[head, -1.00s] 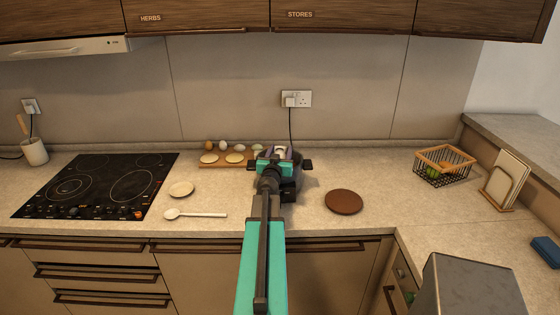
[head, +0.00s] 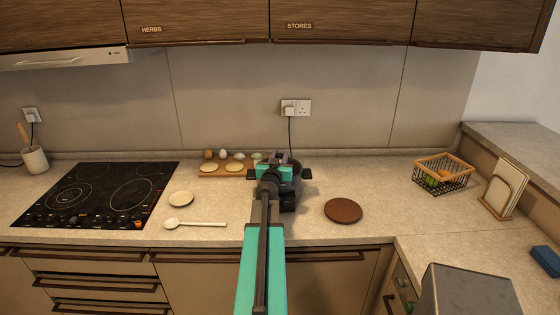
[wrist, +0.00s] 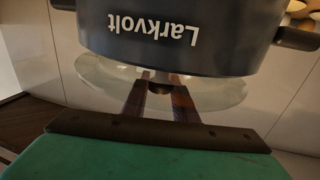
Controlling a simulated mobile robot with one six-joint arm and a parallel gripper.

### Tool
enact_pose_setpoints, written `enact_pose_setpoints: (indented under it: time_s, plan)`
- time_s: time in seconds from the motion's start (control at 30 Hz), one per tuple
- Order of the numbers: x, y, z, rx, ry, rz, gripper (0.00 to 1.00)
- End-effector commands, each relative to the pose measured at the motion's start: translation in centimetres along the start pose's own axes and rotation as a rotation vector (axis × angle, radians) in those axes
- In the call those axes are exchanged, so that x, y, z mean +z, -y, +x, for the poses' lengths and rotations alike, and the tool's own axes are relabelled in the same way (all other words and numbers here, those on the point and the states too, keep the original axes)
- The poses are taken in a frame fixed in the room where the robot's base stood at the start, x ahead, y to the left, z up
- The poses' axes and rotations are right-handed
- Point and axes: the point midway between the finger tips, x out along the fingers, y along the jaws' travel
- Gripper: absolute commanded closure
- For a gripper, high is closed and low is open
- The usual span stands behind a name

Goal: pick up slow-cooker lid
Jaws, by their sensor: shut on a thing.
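The dark slow cooker (head: 289,199) stands on the counter, largely hidden behind my arm in the head view. Its body, lettered "Larkvolt", shows upside down in the wrist view (wrist: 215,40). The clear slow-cooker lid (wrist: 218,95) is at the cooker's rim in the wrist view. I cannot tell whether it rests on the rim or is slightly apart. My gripper (wrist: 160,92) is shut on the lid's dark knob, a finger on each side. In the head view my gripper (head: 278,160) is over the cooker and hides most of the lid.
Left of the cooker are a wooden board (head: 225,172) with eggs and pale rounds, a small dish (head: 181,199), a spoon (head: 195,224) and a black hob (head: 95,195). A brown disc (head: 343,210) lies to the right. Beyond it, the counter is clear up to a wire basket (head: 443,172).

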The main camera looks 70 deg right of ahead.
Motion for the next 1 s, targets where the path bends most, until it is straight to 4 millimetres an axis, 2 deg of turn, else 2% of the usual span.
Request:
enact_pose_setpoints:
  time_s: [0.03, 0.6, 0.87, 1.0]
  plan:
    - [-1.2, 0.0, 0.0, 0.001, -0.002, 0.0, 1.0]
    - [-10.1, -0.1, 0.0, 0.001, -0.001, 0.001, 1.0]
    - [-13.5, -0.1, 0.0, 0.001, -0.001, 0.0, 1.0]
    - [-14.0, -0.2, 0.0, 0.003, -0.002, 0.002, 1.0]
